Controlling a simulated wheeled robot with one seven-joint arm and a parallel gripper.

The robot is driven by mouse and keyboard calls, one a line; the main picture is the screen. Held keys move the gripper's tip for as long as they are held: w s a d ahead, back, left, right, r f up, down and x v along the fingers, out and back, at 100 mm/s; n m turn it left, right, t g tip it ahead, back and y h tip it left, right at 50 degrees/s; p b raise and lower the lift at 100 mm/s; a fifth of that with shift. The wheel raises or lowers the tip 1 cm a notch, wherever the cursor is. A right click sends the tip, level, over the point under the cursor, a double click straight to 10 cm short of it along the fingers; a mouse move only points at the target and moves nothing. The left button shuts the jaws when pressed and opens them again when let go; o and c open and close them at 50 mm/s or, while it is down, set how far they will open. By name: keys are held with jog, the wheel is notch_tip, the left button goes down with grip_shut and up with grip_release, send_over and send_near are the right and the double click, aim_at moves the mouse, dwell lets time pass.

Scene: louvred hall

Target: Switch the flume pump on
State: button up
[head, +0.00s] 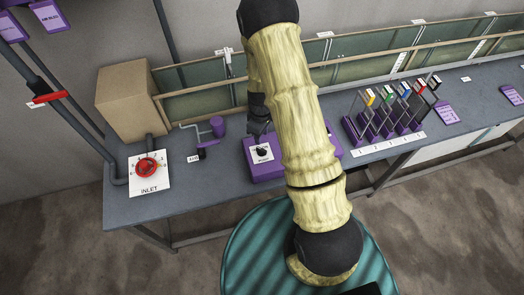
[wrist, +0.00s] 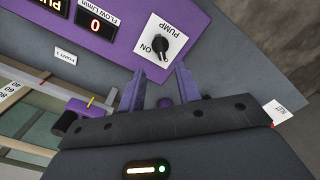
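The pump switch is a black knob (wrist: 161,43) on a white plate marked PUMP and ON, set in a purple control box (wrist: 198,20). The plate appears upside down in the wrist view. I cannot tell for sure which way the knob points. In the head view the purple box (head: 264,172) stands on the bench, partly hidden behind my arm, with the knob (head: 262,151) showing. My gripper (wrist: 161,73) is open and empty, its two purple fingers apart, with the knob just beyond the fingertips and roughly centred between them. A flow display (wrist: 95,25) on the box reads 0.
A red inlet valve wheel (head: 148,168) is on the bench at left, before a brown box (head: 130,100). A purple point gauge (head: 217,126) stands left of the control box. Several purple stands with coloured tags (head: 383,122) are at right. The glass-walled flume (head: 350,70) runs behind.

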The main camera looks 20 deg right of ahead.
aim_at(262, 149)
jog(key=shift+f, duration=0.1)
jog(key=shift+w+f+b, duration=0.15)
jog(key=shift+f+b, duration=0.3)
jog(key=shift+f, duration=0.1)
jog(key=shift+s+f+b, duration=0.2)
jog(key=shift+f+b, duration=2.8)
jog(key=shift+f, duration=1.4)
grip_shut()
